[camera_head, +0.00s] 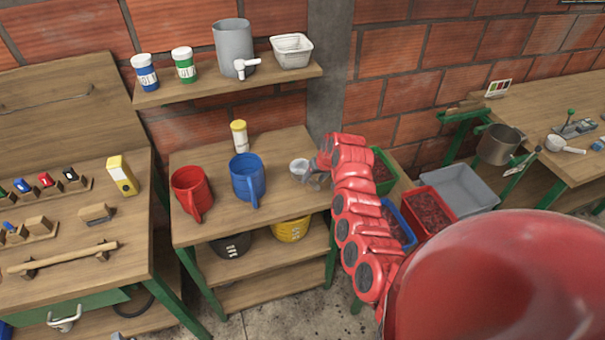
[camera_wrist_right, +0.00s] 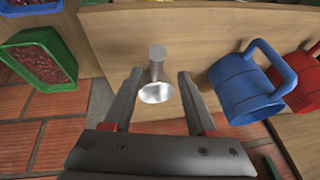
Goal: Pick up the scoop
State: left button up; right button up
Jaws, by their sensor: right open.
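A small pale metal scoop (camera_head: 299,168) lies on the wooden shelf top, right of the blue pitcher. In the right wrist view the scoop (camera_wrist_right: 155,88) shows a bright round bowl and a grey handle end pointing away. My right gripper (camera_head: 314,176) is beside the scoop at the shelf's right end, partly hidden by its own arm. In the wrist view its two fingers (camera_wrist_right: 157,90) are open, with the scoop's bowl between or just beyond their tips. I cannot tell whether they touch it. My left gripper is not in view.
A blue pitcher (camera_head: 247,178) and a red pitcher (camera_head: 192,190) stand left of the scoop. A yellow-capped shaker (camera_head: 240,135) stands behind. Green, blue (camera_head: 400,228) and red (camera_head: 432,209) crates sit to the right. An upper shelf (camera_head: 230,84) holds jars and a grey container.

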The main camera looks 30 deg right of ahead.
jog(key=shift+p+x, duration=0.3)
jog(key=shift+x, duration=0.75)
jog(key=shift+f, duration=0.2)
